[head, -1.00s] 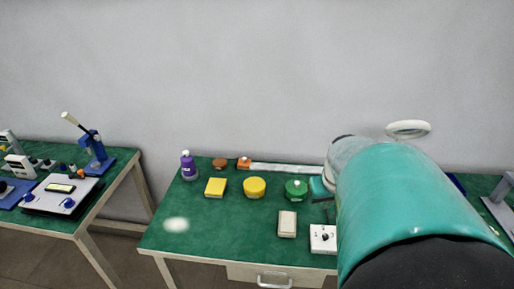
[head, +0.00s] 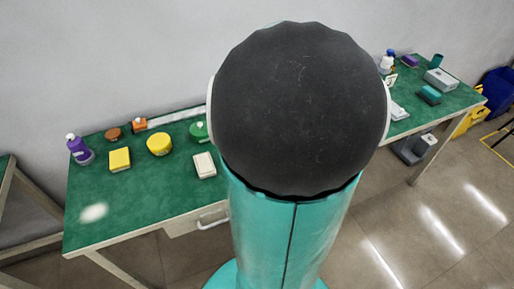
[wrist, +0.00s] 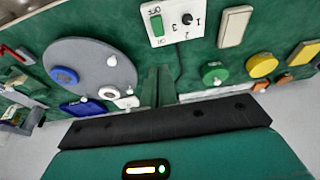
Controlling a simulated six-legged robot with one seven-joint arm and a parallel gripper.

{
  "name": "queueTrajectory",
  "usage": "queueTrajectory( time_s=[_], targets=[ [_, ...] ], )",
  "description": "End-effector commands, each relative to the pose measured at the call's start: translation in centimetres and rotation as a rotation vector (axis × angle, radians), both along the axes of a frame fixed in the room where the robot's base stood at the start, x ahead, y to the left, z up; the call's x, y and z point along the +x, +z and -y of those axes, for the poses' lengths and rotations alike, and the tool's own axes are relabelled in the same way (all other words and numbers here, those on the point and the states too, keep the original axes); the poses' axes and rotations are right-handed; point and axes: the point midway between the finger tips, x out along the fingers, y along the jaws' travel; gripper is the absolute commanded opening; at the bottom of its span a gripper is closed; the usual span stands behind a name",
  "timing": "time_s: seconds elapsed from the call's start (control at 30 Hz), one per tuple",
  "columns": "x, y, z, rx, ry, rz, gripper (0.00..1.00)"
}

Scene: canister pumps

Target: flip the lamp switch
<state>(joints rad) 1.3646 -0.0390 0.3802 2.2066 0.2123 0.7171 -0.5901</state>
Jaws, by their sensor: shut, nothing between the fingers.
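A white switch box (wrist: 173,22) lies on the green bench top at the upper middle of the wrist view. It carries a green rocker at its left and a black knob with numbers round it. The head view does not show this box; my arm covers that part of the bench. My gripper (wrist: 160,69) shows in the wrist view, its two narrow dark-green fingers together and empty. Its tips appear below the box in the picture, apart from it. In the head view my arm hides the gripper. I cannot make out the lamp itself.
A beige block (wrist: 235,26) lies beside the box, also in the head view (head: 204,165). Green (wrist: 214,72) and yellow (wrist: 262,65) round containers stand near. A grey disc (wrist: 92,68) with small parts lies left. The bench's front left (head: 140,205) is mostly clear.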

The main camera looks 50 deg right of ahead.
Motion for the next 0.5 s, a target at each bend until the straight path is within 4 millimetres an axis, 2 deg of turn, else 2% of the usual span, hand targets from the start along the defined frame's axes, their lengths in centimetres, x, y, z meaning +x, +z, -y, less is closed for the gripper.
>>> queueTrajectory(
  time_s=[0.17,0.5],
  targets=[
    [0.4,-1.9,0.1,0.006,0.0,-0.002,0.0],
    [2.1,-7.8,0.8,0.005,0.001,-0.001,0.0]
  ],
)
